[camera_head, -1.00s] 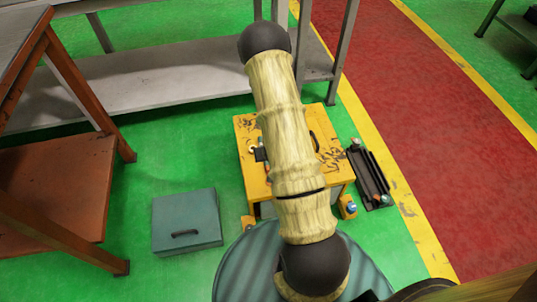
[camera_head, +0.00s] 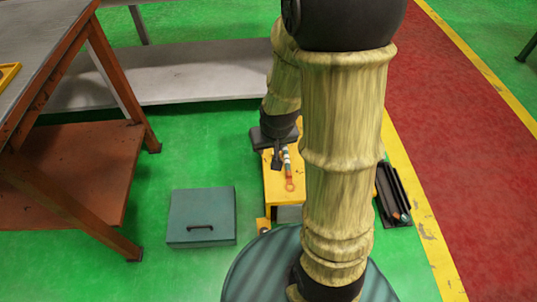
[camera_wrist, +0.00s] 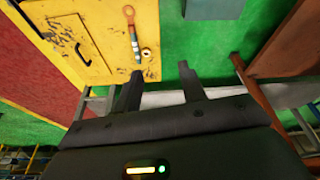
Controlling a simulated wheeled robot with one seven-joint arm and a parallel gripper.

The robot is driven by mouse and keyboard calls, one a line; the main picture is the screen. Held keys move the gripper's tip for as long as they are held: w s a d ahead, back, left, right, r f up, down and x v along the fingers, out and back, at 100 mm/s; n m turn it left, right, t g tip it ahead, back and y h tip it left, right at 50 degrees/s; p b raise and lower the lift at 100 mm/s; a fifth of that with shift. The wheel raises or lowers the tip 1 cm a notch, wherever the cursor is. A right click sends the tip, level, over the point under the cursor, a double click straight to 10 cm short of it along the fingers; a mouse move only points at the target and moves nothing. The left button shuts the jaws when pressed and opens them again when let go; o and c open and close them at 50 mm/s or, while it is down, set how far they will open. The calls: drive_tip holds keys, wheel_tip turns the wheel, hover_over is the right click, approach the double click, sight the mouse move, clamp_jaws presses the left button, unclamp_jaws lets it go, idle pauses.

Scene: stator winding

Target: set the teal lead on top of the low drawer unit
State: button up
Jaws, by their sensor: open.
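A banded lead (camera_head: 288,168) with teal and white bands and an orange ring end lies on the yellow unit (camera_head: 274,190). It also shows in the wrist view (camera_wrist: 134,36), ring end away from my gripper. My gripper (camera_wrist: 160,75) is open and empty. Its left finger is close to the lead's near end; I cannot tell whether they touch. In the head view my gripper (camera_head: 276,158) is over the far part of the yellow top. A flat teal box (camera_head: 201,207) with a dark handle stands on the floor to the left. I cannot tell which is the low drawer unit.
A small white ring (camera_wrist: 147,52) lies beside the lead. A dark tray (camera_head: 392,195) with small parts is right of the yellow unit. An orange-framed bench (camera_head: 85,150) stands left, a grey shelf (camera_head: 190,75) behind. Green floor is free around the teal box.

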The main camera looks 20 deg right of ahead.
drive_tip(key=s+a+r+n+g, duration=0.1)
drive_tip(key=s+a+r, duration=0.2)
drive_tip(key=s+r, duration=0.2)
drive_tip(key=shift+s, duration=0.7)
drive_tip(key=shift+r, duration=0.1)
drive_tip(key=shift+c, duration=0.5)
drive_tip(key=shift+w, duration=0.1)
